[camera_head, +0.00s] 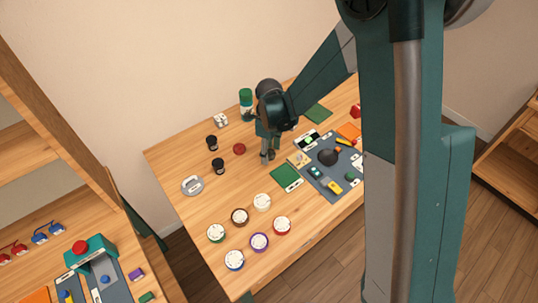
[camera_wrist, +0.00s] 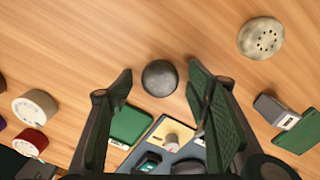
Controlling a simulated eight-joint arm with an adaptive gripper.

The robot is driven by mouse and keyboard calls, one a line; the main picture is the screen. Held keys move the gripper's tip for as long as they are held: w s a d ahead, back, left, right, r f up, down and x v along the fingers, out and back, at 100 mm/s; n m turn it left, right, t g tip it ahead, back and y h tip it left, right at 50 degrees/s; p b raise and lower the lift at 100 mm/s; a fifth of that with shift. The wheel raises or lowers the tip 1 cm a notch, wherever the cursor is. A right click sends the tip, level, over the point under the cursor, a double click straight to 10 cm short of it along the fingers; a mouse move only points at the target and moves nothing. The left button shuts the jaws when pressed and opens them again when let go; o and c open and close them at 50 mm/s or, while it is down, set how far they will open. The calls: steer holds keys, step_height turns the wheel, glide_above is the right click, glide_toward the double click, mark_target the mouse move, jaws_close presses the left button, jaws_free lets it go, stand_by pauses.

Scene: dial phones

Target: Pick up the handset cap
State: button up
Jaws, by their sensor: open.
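The pale, rounded disc with small dark holes, which looks like the handset cap (camera_wrist: 261,38), lies on the wooden table at the upper right of the wrist view. I cannot make it out in the head view, where my arm may cover it. My gripper (camera_head: 267,157) points down over the table, and its fingers also show in the wrist view (camera_wrist: 160,80). They are open, with nothing held. A smooth dark grey rounded piece (camera_wrist: 159,78) shows between the fingertips in the wrist view; the cap is to the right of the right finger.
A green card (camera_head: 286,178) and a grey mat (camera_head: 325,187) with small parts lie right of my gripper. Several round jars (camera_head: 259,242) stand at the front. Black canisters (camera_head: 218,166) and a red disc (camera_head: 239,149) are to the left. A green-topped bottle (camera_head: 246,100) stands behind.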

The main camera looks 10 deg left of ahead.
mark_target(269, 152)
stand_by(0.3)
steer(key=c, duration=0.9)
steer(key=shift+r, duration=0.15)
steer(key=shift+r+p, duration=0.7)
steer(key=shift+r, duration=4.15)
